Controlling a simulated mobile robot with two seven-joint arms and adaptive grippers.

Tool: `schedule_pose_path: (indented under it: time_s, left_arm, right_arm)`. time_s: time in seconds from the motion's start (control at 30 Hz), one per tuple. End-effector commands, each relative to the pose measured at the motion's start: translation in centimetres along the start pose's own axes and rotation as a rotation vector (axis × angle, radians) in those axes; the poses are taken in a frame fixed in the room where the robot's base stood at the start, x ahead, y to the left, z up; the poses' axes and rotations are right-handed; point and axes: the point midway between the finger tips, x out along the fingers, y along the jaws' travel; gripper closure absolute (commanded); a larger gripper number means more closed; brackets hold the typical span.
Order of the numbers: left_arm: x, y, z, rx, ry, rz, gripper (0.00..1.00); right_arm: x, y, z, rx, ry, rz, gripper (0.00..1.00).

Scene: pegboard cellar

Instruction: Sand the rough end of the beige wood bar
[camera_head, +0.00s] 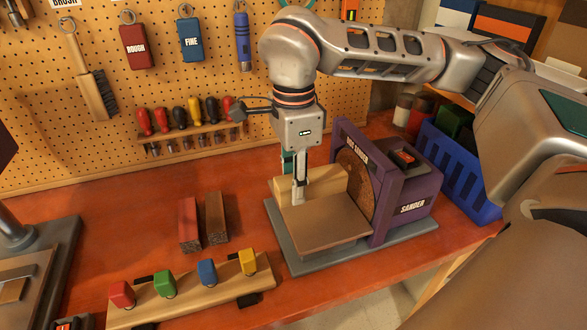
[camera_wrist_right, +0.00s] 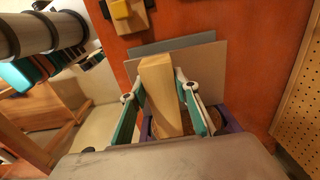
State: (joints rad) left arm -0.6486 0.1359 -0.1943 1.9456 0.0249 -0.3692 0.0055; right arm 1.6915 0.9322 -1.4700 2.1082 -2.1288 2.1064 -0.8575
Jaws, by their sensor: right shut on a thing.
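The beige wood bar (camera_head: 325,184) lies along the table plate (camera_head: 325,222) of the purple disc sander (camera_head: 408,195). One end points at the brown sanding disc (camera_head: 358,190); I cannot tell whether it touches. My right gripper (camera_head: 299,192) comes down from above and is shut on the bar. In the right wrist view the bar (camera_wrist_right: 160,90) sits between the two fingers. The bar's end at the disc is hard to see. My left gripper is not in view.
A red bar (camera_head: 189,222) and a dark brown bar (camera_head: 216,216) lie left of the sander. In front is a wooden rack (camera_head: 200,292) with coloured blocks. A blue crate (camera_head: 458,175) stands right of the sander. A pegboard (camera_head: 80,110) with tools is behind.

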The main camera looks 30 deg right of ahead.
Motion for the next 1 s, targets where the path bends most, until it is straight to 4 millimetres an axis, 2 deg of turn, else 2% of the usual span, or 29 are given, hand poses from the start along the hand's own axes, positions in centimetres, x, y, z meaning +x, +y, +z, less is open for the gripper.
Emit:
schedule_pose_path:
  time_s: [0.37, 0.67, 0.87, 1.0]
  left_arm:
    - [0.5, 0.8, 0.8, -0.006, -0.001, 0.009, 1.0]
    - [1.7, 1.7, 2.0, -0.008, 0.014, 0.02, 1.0]
    - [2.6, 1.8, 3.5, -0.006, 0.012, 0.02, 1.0]
    - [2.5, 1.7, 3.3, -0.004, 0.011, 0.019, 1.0]
  right_arm:
    - [1.4, 0.1, -0.1, -0.007, -0.002, -0.001, 1.0]
    - [4.5, 0.1, -0.3, -0.007, -0.001, 0.002, 1.0]
    - [6.7, 0.1, -0.5, -0.007, -0.001, 0.005, 1.0]
    - [6.9, 0.1, -1.5, -0.004, -0.001, 0.002, 1.0]
